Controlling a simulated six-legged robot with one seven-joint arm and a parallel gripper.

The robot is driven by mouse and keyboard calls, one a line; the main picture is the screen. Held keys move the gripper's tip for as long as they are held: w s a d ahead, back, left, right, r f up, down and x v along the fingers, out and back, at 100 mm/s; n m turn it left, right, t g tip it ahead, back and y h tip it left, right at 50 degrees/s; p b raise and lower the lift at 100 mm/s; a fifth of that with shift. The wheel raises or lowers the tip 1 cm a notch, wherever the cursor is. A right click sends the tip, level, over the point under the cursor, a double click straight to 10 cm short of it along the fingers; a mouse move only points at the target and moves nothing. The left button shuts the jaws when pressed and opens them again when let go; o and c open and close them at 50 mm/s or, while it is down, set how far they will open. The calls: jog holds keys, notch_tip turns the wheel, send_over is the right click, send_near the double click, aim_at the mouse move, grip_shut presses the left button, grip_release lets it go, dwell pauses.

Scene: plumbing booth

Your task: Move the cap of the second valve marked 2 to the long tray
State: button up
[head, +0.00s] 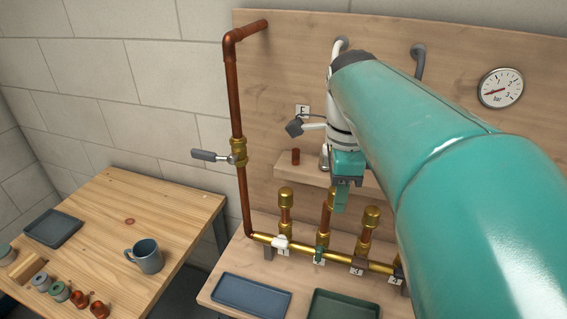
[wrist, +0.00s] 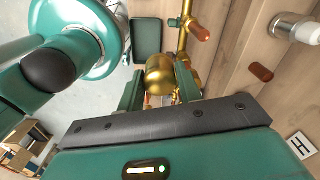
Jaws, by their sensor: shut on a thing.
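My gripper (head: 341,196) is over the second riser from the left on the brass manifold (head: 330,256). In the wrist view its fingers are shut on a brass cap (wrist: 159,74). In the head view the fingers and arm hide this cap, and I cannot tell whether it still sits on its pipe. The second valve has a green handle (head: 321,246) that partly covers its number label (head: 319,261). A blue tray (head: 228,304) and a dark green tray (head: 345,293) lie in front of the manifold, cut off by the picture edge; which is longer is unclear.
Capped risers stand on both sides, with a left cap (head: 285,193) and a right cap (head: 371,214) close by. A tall copper pipe (head: 235,95) with a lever valve (head: 237,153) rises at left. The wooden table (head: 175,210) holds a mug (head: 148,258) and a small tray (head: 53,228).

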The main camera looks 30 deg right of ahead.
jog(key=s+a+r, duration=0.3)
jog(key=s+r, duration=0.2)
jog(key=r, duration=0.2)
jog(key=shift+a, duration=0.2)
dwell(0.5)
dwell(0.4)
